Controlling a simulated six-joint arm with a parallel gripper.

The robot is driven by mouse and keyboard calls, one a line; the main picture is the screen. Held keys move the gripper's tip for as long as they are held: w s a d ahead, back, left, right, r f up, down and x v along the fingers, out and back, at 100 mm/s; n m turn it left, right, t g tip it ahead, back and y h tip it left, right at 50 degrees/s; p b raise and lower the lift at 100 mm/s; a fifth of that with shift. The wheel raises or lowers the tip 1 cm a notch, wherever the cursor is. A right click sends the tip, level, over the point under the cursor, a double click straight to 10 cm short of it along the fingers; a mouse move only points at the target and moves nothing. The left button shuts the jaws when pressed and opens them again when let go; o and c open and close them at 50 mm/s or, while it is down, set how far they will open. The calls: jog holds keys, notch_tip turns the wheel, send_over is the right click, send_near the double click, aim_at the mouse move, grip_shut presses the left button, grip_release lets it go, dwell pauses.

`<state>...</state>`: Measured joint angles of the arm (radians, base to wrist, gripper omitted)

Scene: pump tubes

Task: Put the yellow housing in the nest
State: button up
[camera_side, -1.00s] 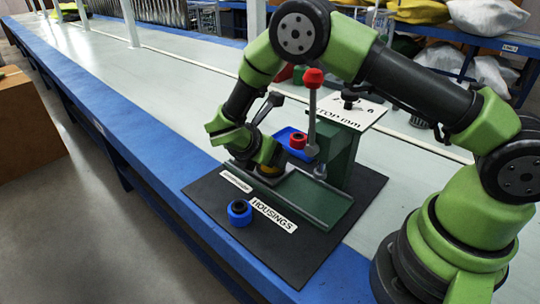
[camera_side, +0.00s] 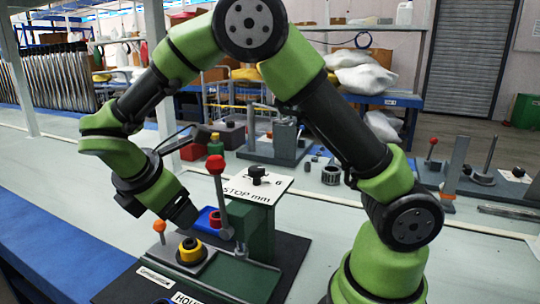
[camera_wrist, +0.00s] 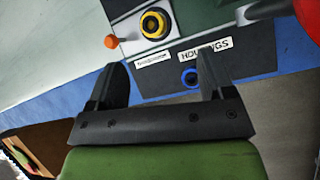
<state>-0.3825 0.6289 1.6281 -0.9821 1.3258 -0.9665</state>
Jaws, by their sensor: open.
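The yellow housing (camera_side: 190,246) is a short ring with a dark bore. It stands upright on the grey plate at the left of the green fixture, where the nest appears to be. It also shows in the wrist view (camera_wrist: 146,22) with a dark ring around it. I cannot tell how deep it sits. My gripper (camera_side: 184,214) is above it, apart from it. In the wrist view my gripper (camera_wrist: 160,72) is open, with nothing between the fingers. The nest itself is mostly hidden under the housing.
A blue housing (camera_wrist: 190,77) stands by the HOUSINGS label. A red-knobbed lever (camera_side: 216,166) stands upright close to my gripper. An orange knob (camera_side: 159,226) is beside the yellow housing.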

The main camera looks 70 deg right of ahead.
jog(key=s+r+m+t+y, duration=0.3)
jog(key=s+r+m, duration=0.3)
jog(key=s+m, duration=0.3)
jog(key=s+d+r+m+t+y, duration=0.1)
jog(key=s+r+m+t+y, duration=0.2)
jog(key=s+m, duration=0.6)
notch_tip(320, 180, up, 3)
jog(key=shift+s+d+f+m+y, duration=0.15)
jog(key=shift+s+m+y, duration=0.35)
jog(key=shift+y, duration=0.7)
